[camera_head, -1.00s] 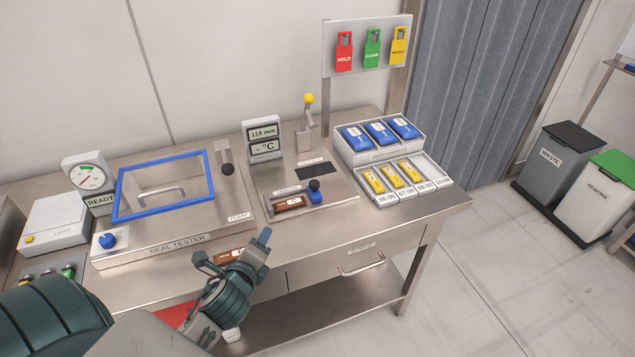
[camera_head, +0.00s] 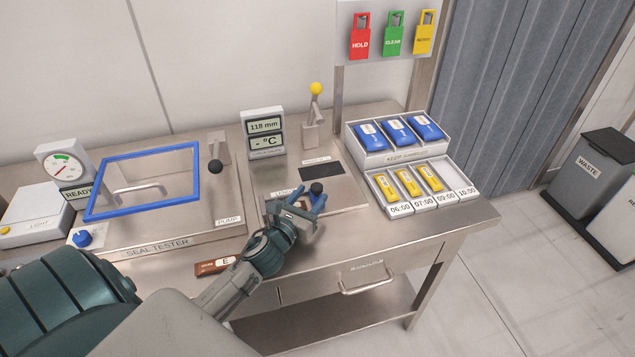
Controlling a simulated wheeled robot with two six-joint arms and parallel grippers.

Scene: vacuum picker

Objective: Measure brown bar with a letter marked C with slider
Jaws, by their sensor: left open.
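My left gripper (camera_head: 297,207) is open above the length gauge at the front middle of the bench, its fingers spread over the gauge's slot. A brown bar (camera_head: 298,204) lies in that slot, mostly hidden by the gripper; its letter cannot be read now. The slider's dark knob (camera_head: 316,187) stands at the right end of the slot, close to the right finger; I cannot tell whether they touch. The display (camera_head: 264,126) behind reads 118 mm, with a dash for °C. Another brown bar (camera_head: 213,267), marked E, lies on the bench front left of my gripper. My right gripper is not in view.
The seal tester (camera_head: 160,245) with its blue-framed lid is on the left. A yellow-topped lever (camera_head: 315,92) stands behind the gauge. A white tray of blue packs (camera_head: 360,155) and a rack of yellow items (camera_head: 455,200) stand on the right.

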